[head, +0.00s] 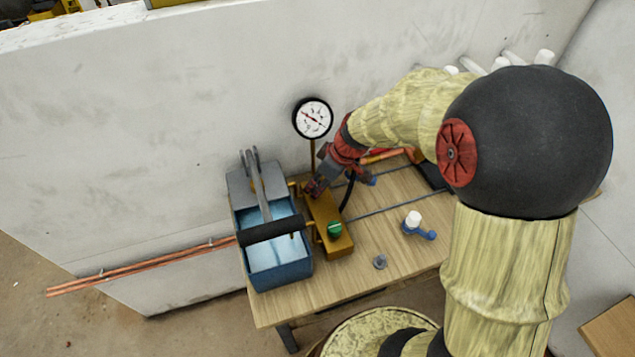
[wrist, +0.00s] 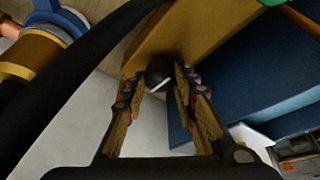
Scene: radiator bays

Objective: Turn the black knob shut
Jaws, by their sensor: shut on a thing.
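The black knob (wrist: 157,74) shows in the wrist view on the brass-coloured block (wrist: 200,32), with a slanted white mark on its face. My gripper (wrist: 158,82) is shut on the knob, one finger on each side of it. In the head view my gripper (head: 316,187) is at the far end of the brass-coloured block (head: 327,215) and hides the black knob. A green knob (head: 335,229) sits on the near end of the same block.
A black hose (wrist: 85,75) crosses the wrist view. A blue-and-white fitting (head: 417,226) and a small grey part (head: 380,262) lie on the wooden table (head: 400,254).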

